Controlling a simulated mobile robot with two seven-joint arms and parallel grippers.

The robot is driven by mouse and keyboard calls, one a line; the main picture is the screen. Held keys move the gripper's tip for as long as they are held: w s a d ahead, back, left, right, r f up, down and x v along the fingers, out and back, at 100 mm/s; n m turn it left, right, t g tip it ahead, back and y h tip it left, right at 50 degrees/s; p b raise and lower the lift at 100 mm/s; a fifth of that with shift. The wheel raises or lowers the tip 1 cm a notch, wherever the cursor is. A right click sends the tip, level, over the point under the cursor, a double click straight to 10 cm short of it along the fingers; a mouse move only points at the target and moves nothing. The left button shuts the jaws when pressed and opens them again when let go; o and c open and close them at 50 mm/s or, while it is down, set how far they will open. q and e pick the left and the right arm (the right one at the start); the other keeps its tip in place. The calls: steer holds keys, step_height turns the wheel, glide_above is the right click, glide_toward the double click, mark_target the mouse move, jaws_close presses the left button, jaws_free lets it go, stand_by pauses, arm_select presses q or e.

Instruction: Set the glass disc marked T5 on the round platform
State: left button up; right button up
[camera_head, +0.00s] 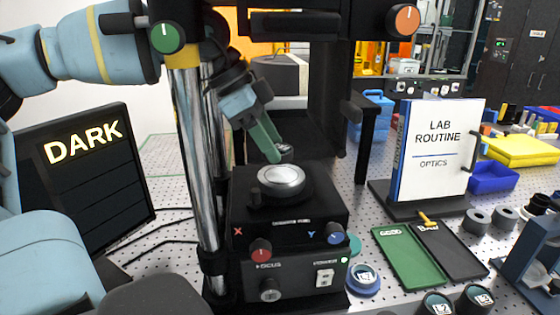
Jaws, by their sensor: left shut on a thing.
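The round platform (281,180) is a bright silver disc in a dark ring on top of the black instrument, in the middle of the view. My left gripper (276,153) reaches in behind the chrome post, its green fingers pointing down above the far side of the platform. It is shut on a small grey round piece (286,151), which looks like the glass disc. The fingers partly hide it, and no T5 mark can be read. I cannot tell whether it touches the platform. My right gripper is not in view.
Chrome posts (187,150) stand left of the platform, and a black column (326,110) rises behind it. A screen (85,170) reads DARK. Green (408,258) and black (450,250) trays lie at right.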

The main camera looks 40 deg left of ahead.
arm_select(q)
steer(key=shift+w+d, duration=0.15)
steer(key=f, duration=0.1)
steer(key=f+b, duration=0.1)
steer(key=f, duration=0.1)
steer(key=shift+w+d, duration=0.1)
steer(key=shift+d, duration=0.1)
steer(key=shift+f, duration=0.25)
steer(key=shift+r, duration=0.1)
steer(key=o, duration=1)
